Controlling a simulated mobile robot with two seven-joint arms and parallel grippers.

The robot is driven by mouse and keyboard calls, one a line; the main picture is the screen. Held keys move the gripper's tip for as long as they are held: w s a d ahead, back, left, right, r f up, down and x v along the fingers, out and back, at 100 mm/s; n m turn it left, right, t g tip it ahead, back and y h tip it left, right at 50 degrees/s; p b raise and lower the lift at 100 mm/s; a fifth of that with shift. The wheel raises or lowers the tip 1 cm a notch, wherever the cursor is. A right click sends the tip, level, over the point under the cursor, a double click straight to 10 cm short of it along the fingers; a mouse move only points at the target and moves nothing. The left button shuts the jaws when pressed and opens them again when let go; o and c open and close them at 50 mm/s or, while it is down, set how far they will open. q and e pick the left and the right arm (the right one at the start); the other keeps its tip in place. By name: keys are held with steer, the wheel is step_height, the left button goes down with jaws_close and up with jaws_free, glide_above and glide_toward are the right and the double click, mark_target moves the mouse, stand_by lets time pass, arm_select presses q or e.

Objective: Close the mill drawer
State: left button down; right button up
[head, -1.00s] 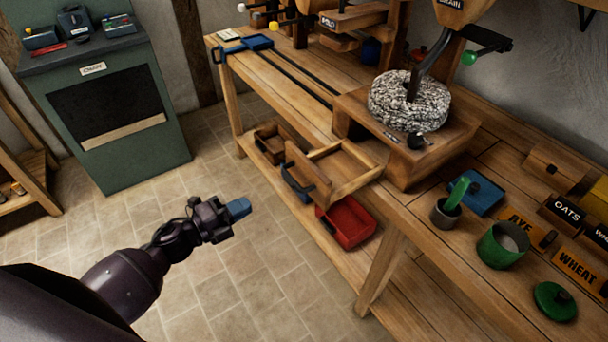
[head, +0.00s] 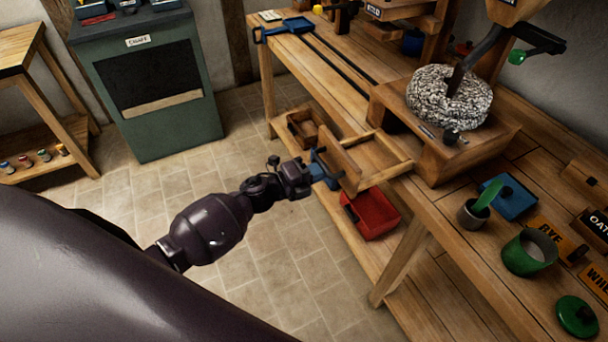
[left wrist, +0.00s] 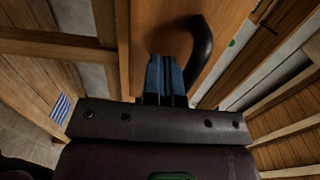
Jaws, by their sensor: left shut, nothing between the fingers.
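The mill drawer (head: 384,158) is a wooden box that stands pulled out from the mill base (head: 445,140), over the bench's front edge. Its inside looks empty. My left gripper (head: 327,174) is shut and empty, with its blue fingertips at the drawer's front panel (head: 339,160). In the left wrist view, my shut blue fingers (left wrist: 165,72) point at the wooden front, just left of the dark curved handle (left wrist: 200,48). They are beside the handle, not around it. I cannot tell whether the tips touch the panel. My right gripper is not in view.
The round millstone (head: 448,97) sits on the mill base. Below the drawer, a red bin (head: 371,214) and a wooden box (head: 306,128) stand on the lower shelf. Cups and a green lid (head: 577,316) are on the bench at right. Floor at left is free.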

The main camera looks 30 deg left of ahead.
arm_select(q)
steer(key=shift+w+d, duration=0.4)
steer(key=shift+w, duration=0.1)
